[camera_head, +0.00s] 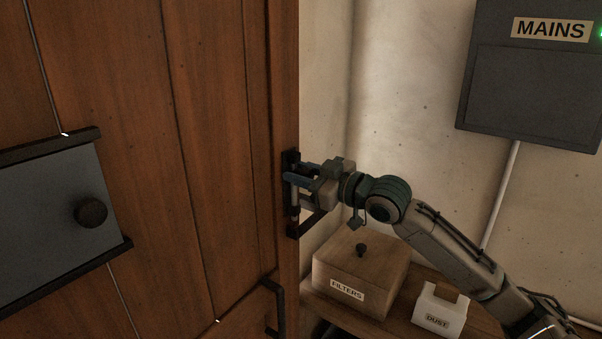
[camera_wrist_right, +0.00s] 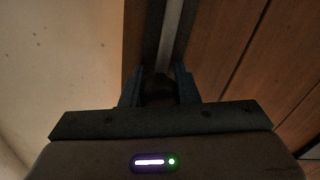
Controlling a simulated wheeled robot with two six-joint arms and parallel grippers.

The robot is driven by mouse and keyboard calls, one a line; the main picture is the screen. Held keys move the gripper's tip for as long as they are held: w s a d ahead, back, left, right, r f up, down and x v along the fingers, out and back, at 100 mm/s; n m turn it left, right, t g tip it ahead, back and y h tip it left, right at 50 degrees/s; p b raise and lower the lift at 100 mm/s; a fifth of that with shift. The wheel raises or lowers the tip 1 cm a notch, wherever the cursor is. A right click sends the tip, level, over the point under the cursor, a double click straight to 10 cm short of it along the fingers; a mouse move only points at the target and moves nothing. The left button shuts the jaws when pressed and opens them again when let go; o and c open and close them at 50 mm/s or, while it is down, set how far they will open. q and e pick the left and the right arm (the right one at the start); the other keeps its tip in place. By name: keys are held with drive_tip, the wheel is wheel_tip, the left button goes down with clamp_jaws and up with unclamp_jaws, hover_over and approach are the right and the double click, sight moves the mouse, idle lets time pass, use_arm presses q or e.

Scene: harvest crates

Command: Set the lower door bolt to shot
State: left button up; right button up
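The door bolt is a dark vertical mount (camera_head: 292,231) on the right edge of the brown wooden door (camera_head: 215,120), with a pale steel rod (camera_wrist_right: 171,38) that shows in the right wrist view. My right gripper (camera_head: 300,180) is at the bolt, reaching in from the right. In the right wrist view its two fingers (camera_wrist_right: 158,75) stand on either side of a dark rounded knob (camera_wrist_right: 158,90). I cannot tell whether they press on it. The gripper hides part of the bolt, and its end position is unclear. My left gripper is not in view.
A dark panel (camera_head: 45,205) with a round knob (camera_head: 90,212) is on the door, and a dark handle (camera_head: 277,300) is lower down. A FILTERS box (camera_head: 385,275) and a white DUST holder (camera_head: 450,312) stand below my right arm. A MAINS cabinet (camera_head: 530,95) hangs on the wall.

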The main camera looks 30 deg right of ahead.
clamp_jaws()
wheel_tip(320, 180, down, 5)
drive_tip(key=b, duration=0.3)
drive_tip(key=o, duration=0.9)
unclamp_jaws()
drive_tip(key=shift+o, duration=0.2)
drive_tip(key=shift+s, duration=0.1)
